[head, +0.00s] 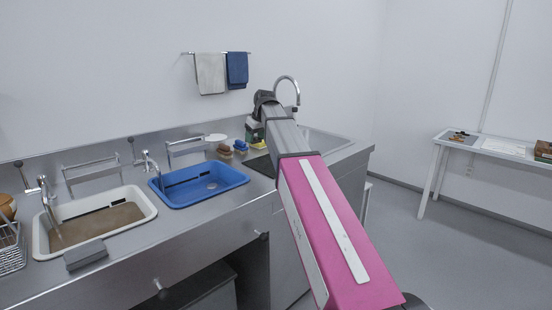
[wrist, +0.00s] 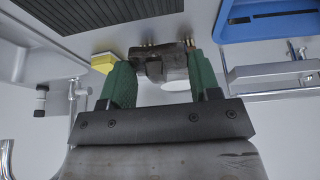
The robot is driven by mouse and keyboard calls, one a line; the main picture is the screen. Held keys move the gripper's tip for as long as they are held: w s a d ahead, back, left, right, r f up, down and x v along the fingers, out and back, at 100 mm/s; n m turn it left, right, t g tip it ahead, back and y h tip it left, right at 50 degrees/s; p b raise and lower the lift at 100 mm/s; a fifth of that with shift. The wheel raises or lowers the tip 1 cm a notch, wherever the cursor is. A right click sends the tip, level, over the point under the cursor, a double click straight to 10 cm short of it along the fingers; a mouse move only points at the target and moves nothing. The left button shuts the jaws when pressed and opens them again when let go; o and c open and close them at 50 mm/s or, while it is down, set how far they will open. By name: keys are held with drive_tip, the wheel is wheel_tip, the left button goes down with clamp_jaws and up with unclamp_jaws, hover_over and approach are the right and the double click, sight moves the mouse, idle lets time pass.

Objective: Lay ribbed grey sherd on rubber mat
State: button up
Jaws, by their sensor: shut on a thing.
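My gripper (wrist: 162,80) has green fingers, and they are shut on a dark grey-brown piece, the ribbed grey sherd (wrist: 172,68). The sherd is held above the steel counter; its ribs are hard to make out. The dark rubber mat (wrist: 100,10) lies at the upper left of the wrist view, apart from the sherd. In the head view the mat (head: 262,165) shows partly, right of the blue basin and behind my arm. My gripper (head: 253,134) is over the back of the counter there, and the sherd cannot be made out.
The blue basin (head: 205,200) is left of the mat. A yellow sponge (wrist: 104,62) is close to one finger. A tall tap (head: 296,92) rises behind my arm.

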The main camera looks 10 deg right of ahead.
drive_tip(key=d+f, duration=0.2)
drive_tip(key=d, duration=0.1)
drive_tip(key=d+f, duration=0.1)
drive_tip(key=d, duration=0.2)
drive_tip(key=d+f, duration=0.2)
drive_tip(key=d, duration=0.1)
drive_tip(key=shift+w+d+f, duration=0.1)
drive_tip(key=shift+d+f, duration=0.05)
drive_tip(key=shift+f, duration=2.15)
drive_tip(key=o, duration=1)
drive_tip(key=v, duration=1.2)
